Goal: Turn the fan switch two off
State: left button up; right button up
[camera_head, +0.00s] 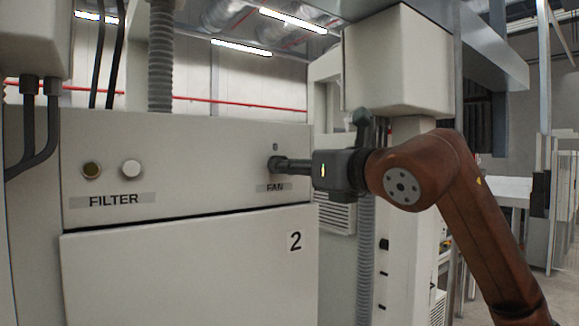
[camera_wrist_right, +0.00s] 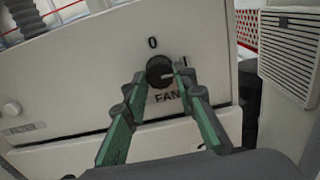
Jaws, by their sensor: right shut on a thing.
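A light mark on the knob seems to point right, towards the I. My right gripper (camera_head: 282,165) reaches the knob from the right and is shut on it. In the wrist view its green fingers (camera_wrist_right: 163,80) lie on either side of the knob. My left gripper is not in view.
A dark button (camera_head: 92,170) and a white button (camera_head: 132,168) sit above the FILTER label, left on the same panel. A beige box (camera_head: 397,60) hangs above my right wrist. A grey corrugated hose (camera_head: 366,260) runs below it.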

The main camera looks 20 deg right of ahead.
jog(key=shift+n+p, duration=4.55)
jog(key=shift+n, duration=4.45)
jog(key=o, duration=1.2)
jog(key=shift+c, duration=0.2)
jog(key=v, duration=1.2)
